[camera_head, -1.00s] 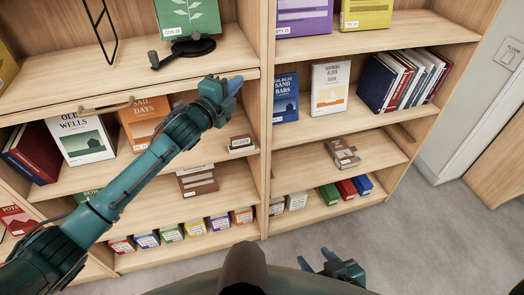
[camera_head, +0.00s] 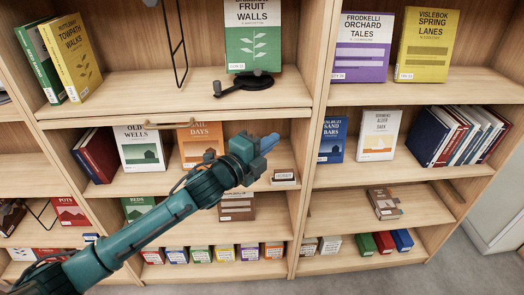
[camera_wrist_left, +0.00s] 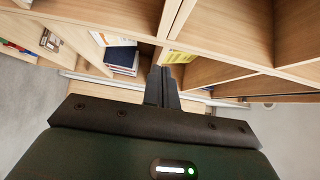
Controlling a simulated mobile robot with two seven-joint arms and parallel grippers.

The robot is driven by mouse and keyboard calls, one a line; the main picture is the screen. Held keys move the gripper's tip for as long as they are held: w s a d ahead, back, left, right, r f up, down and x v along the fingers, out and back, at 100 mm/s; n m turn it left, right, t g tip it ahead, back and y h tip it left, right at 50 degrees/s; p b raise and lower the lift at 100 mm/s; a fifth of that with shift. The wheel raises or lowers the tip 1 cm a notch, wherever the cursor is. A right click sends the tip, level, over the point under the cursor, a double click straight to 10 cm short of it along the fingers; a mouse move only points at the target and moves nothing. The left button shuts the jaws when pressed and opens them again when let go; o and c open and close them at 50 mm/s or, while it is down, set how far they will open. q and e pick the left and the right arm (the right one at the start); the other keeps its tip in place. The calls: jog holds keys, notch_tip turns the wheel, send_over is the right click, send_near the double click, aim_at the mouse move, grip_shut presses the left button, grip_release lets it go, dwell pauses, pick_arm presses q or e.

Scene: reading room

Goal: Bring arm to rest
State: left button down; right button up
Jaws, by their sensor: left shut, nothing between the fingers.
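My left arm (camera_head: 150,225) comes in from the lower left of the head view and reaches up in front of the bookcase. Its gripper (camera_head: 268,143) is in front of the middle shelves, right of the orange book (camera_head: 200,135). The gripper's fingers (camera_wrist_left: 162,85) show in the left wrist view, closed together with nothing between them. They point towards the shelves, and I cannot tell how far off these are. My right gripper is not in view.
A wooden bookcase (camera_head: 318,120) fills the view. A small label block (camera_head: 285,177) lies below the gripper. Grey floor (camera_head: 480,265) is free at the lower right.

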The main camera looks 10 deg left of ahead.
pick_arm(q)
jog(key=s+a+f+n+g+y, duration=0.2)
jog(key=s+a+f+n+y, duration=0.1)
jog(key=s+f+n, duration=0.7)
jog(key=s+a+f+n+g+y, duration=0.2)
jog(key=s+f+n, duration=0.9)
jog(key=s, duration=0.7)
notch_tip(320, 180, down, 3)
jog(key=shift+a+r+g+y+p, duration=0.1)
jog(key=shift+a+g+y+p, duration=0.25)
jog(key=shift+a+y, duration=0.4)
jog(key=shift+a, duration=0.1)
